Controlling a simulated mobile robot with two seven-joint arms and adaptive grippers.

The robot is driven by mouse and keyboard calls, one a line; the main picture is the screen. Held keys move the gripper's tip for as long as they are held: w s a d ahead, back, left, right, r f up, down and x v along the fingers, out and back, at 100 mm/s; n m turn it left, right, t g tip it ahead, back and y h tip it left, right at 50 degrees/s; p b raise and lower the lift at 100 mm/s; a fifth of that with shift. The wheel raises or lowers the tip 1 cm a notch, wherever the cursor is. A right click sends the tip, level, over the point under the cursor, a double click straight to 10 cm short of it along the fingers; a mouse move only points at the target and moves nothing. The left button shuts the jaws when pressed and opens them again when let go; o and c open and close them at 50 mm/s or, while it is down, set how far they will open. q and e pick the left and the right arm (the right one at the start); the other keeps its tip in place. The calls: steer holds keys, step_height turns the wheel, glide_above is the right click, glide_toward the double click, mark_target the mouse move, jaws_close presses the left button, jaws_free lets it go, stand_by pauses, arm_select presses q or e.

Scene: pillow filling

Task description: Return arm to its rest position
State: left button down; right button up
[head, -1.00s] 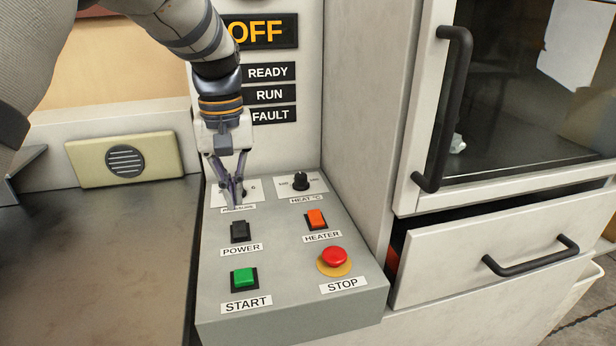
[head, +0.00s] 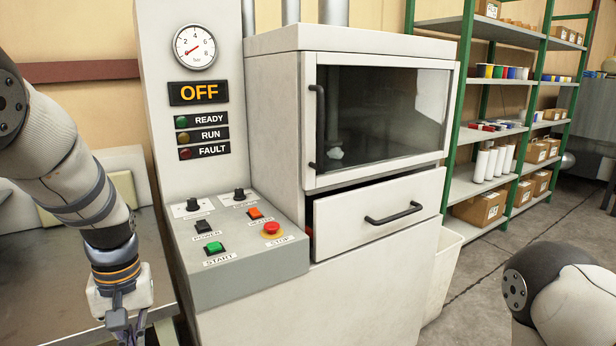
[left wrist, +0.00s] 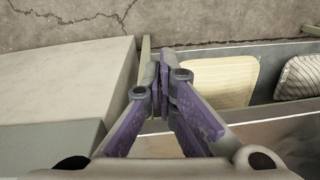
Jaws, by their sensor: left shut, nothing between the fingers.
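My left gripper (head: 126,322) hangs pointing down at the lower left of the head view, left of the control panel (head: 240,270) and apart from it. Its fingertips are cut off by the bottom edge there. In the left wrist view the purple fingers (left wrist: 163,75) are closed together with nothing between them. My right arm (head: 565,290) shows only as a shoulder part at the lower right; its gripper is out of view. The panel carries two black knobs, a black POWER switch (head: 208,226), a green START button (head: 215,248), an orange HEATER switch (head: 254,213) and a red STOP button (head: 271,227).
The machine's windowed door (head: 385,115) is shut; the drawer (head: 380,212) below stands slightly open. The display (head: 199,93) reads OFF. Green-framed shelves (head: 490,130) stand at right. A striped pillow (left wrist: 222,80) and another (left wrist: 300,76) lie in a trough below my left gripper.

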arm_select(q)
steer(key=s+f+m+g, duration=0.1)
steer(key=s+f, duration=0.3)
steer(key=f, duration=0.3)
steer(key=s+f+m, duration=0.1)
steer(key=s+f, duration=0.3)
steer(key=f, duration=0.3)
steer(key=s+d+f+m, duration=0.1)
steer(key=s+d+f, duration=0.2)
steer(key=s, duration=0.8)
steer(key=s+d+f+m, duration=0.2)
steer(key=s+d+f, duration=0.1)
steer(key=s, duration=0.9)
steer(key=shift+s+f+h, duration=0.2)
steer(key=shift+s+h, duration=0.05)
steer(key=shift+h, duration=0.15)
